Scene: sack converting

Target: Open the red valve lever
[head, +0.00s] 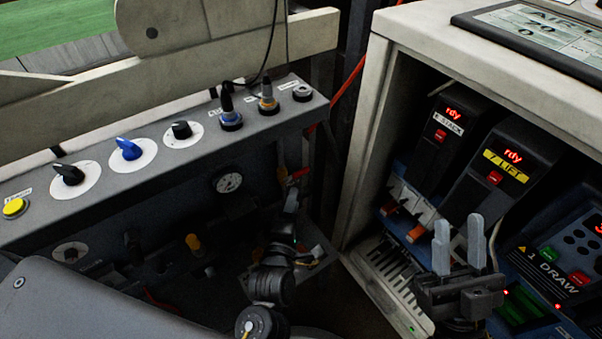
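The red valve lever (298,174) is a small red handle on the dark front of the control panel, right of a round pressure gauge (228,182). It points up and to the right. My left gripper (291,202) is just below the lever, dark and seen partly end-on. Its fingers are hard to make out, and I cannot tell whether they touch the lever. My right gripper (459,243) is at the lower right, far from the lever. Its two grey fingers point up, apart, with nothing between them.
The panel top carries black and blue knobs (127,149), a yellow button (15,208) and toggle switches (230,112). A pale cabinet (365,150) with red-lit controllers (447,125) stands on the right. An orange cable (347,87) runs behind the panel's right end.

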